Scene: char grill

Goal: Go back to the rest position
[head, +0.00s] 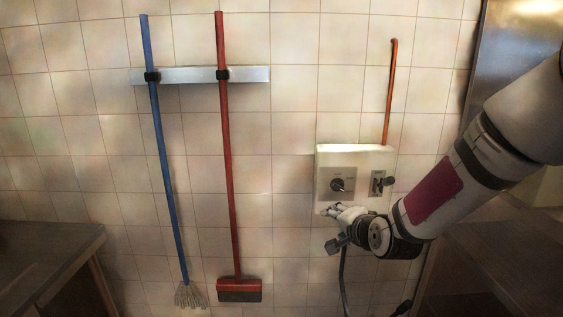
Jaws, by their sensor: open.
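My gripper (338,229) is in the head view, right of the middle, at the end of my white arm, which reaches in from the right edge. Its fingers point left and are open, with nothing seen between them. My wrist overlaps the lower right part of the box in the picture. I cannot tell how far the gripper is from the wall.
A blue-handled mop (163,140) and a red squeegee (229,170) hang from a metal rail (190,75) on the left. An orange pipe (391,90) rises from the box. A dark counter (45,250) stands lower left. A metal panel (500,60) is behind my arm.

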